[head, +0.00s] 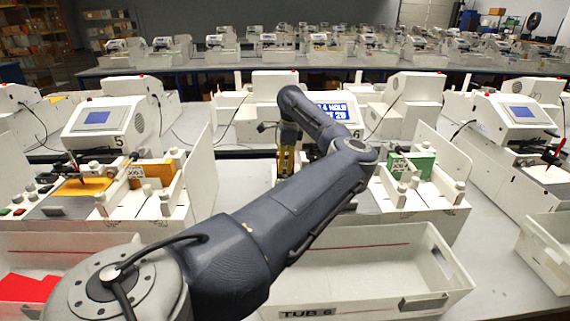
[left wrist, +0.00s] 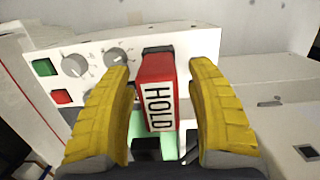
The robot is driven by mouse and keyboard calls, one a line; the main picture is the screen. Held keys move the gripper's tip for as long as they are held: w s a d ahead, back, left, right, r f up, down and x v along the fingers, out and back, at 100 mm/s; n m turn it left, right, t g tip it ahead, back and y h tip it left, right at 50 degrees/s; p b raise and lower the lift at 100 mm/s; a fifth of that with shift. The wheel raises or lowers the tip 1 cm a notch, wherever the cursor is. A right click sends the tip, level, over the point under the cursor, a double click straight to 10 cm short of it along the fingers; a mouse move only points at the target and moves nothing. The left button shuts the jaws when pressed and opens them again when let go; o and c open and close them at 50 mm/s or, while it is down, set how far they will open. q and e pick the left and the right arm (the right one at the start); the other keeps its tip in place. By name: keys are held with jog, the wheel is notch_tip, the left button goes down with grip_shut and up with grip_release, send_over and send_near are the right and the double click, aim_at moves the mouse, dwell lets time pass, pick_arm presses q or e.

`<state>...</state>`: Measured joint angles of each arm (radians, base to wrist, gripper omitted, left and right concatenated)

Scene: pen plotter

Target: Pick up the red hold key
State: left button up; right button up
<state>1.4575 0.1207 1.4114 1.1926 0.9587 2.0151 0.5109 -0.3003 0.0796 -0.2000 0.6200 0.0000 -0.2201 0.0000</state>
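The red hold key (left wrist: 158,90) shows in the left wrist view as a red block with a white HOLD label. It sits at the edge of a white control panel (left wrist: 90,50). The yellow fingers of my left gripper (left wrist: 160,110) are apart, one on each side of the key, with a gap showing on both sides. In the head view my left gripper (head: 287,160) points down at the left side of plotter 6, and my arm hides much of that plotter. The key cannot be made out in the head view. My right gripper is not in view.
Plotter 5 (head: 105,117) stands to the left. A white tub labelled TUB 6 (head: 400,255) stands in front. Another tub at lower left holds red sheets (head: 28,287).

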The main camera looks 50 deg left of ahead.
pick_arm(q)
jog(key=c, duration=1.2)
jog(key=shift+o, duration=0.2)
